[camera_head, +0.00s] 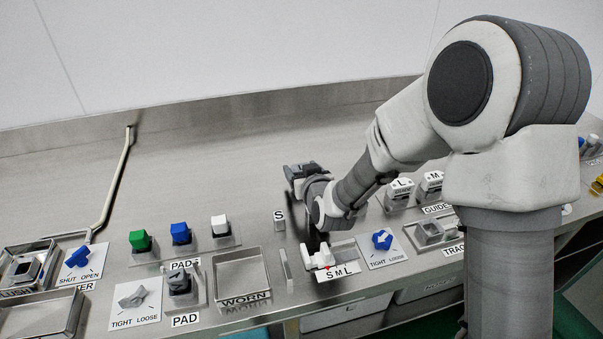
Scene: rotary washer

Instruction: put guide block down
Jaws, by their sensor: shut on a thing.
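A small pale block marked S (279,220) shows just left of and below my gripper's dark hand. It appears to be the guide block in my gripper (297,203), which is shut; the grip itself and any gap to the counter cannot be made out. The arm reaches in from the right, and its wrist hides part of the counter behind. Two other guide blocks, L (402,190) and M (431,184), stand side by side at the GUIDE label, partly behind the arm.
A white selector piece (318,257) sits by the S M L label, with a thin upright plate (286,268) to its left. The WORN tray (240,271) looks empty. Blue, green and white pads stand further left. The rear of the steel counter (220,155) is clear.

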